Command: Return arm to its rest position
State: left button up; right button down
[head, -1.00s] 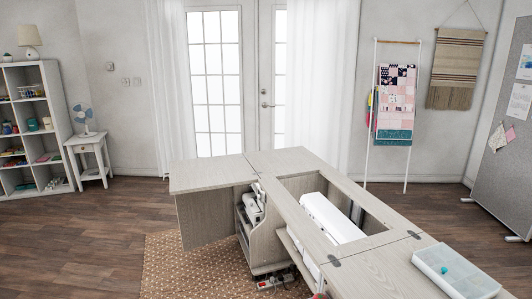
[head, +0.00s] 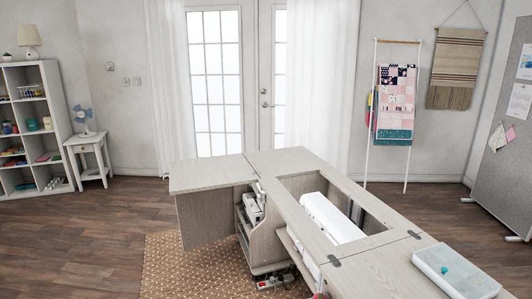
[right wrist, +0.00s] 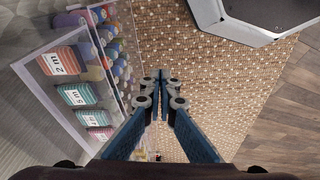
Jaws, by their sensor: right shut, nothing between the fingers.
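My right gripper (right wrist: 160,88) shows in the right wrist view with its two blue fingers together at the tips. It is shut and empty, pointing down over the patterned rug (right wrist: 190,45). In the head view neither gripper can be made out; only a small reddish bit shows at the bottom edge, and I cannot tell what it is. The sewing cabinet (head: 210,173) stands in the middle of the head view. A white sewing machine (head: 330,217) sits in its top opening.
A clear box (head: 455,270) lies on the cabinet's right end. Clear bins of spools (right wrist: 75,85) are left of my right gripper. Part of my white base (right wrist: 265,15) is at upper right. Open floor is left.

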jog(key=s+d+f+g, duration=0.1)
jog(key=s+d+f, duration=0.2)
jog(key=s+f, duration=1.2)
jog(key=shift+s+f, duration=0.3)
jog(key=shift+s, duration=0.7)
